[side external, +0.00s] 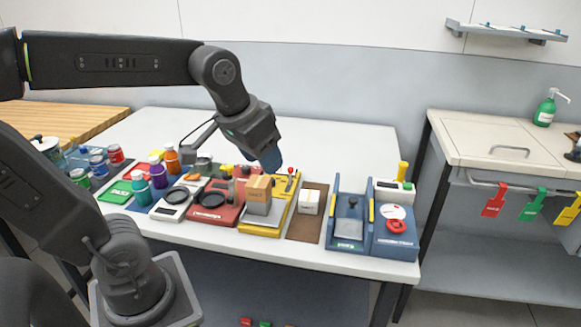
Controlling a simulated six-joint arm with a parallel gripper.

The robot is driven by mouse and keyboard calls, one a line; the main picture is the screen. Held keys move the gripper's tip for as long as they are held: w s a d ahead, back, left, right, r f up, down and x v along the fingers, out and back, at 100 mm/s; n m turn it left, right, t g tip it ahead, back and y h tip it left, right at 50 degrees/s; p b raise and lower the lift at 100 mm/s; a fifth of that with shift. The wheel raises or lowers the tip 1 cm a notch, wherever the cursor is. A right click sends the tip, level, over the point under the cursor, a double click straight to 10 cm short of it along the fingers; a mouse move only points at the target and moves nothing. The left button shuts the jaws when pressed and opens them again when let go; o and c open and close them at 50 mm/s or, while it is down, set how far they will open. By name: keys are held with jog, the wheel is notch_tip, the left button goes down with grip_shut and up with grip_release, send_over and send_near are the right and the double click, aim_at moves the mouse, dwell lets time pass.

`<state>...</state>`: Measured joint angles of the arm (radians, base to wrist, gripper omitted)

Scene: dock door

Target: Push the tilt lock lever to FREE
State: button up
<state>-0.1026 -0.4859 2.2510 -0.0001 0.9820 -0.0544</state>
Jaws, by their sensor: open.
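A lever with a red knob (291,171) stands at the back right of a yellow base (262,230); it looks like the tilt lock lever. Its markings are too small to read. A brown box (259,188) and a grey plate sit on the yellow base. My gripper (271,162) is open and empty, pointing down above the back of the base. It is left of the red knob and appears apart from it, though the depth between them is hard to judge. Its fingertips are not clearly seen.
A white box (309,202) lies on a brown mat right of the base. Blue stations (349,222) stand farther right. A red unit (212,207) and several bottles crowd the left. The back of the white table (345,150) is clear.

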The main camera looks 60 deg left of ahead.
jog(key=w+a+r+n+g, duration=0.1)
jog(key=w+a+n, duration=0.1)
jog(key=w+a, duration=0.4)
jog(key=n+g, duration=0.4)
jog(key=n, duration=0.1)
send_over(290, 169)
notch_tip(290, 169, down, 9)
jog(key=f, duration=1.3)
jog(key=shift+w+a+f, duration=0.2)
jog(key=shift+w+a, duration=0.05)
jog(key=shift+c, duration=0.4)
grip_shut()
jog(key=shift+s+d+r+t+y, duration=0.15)
jog(key=shift+s+d+t+y, duration=0.15)
jog(key=shift+t, duration=0.4)
jog(key=shift+o, duration=0.4)
grip_release()
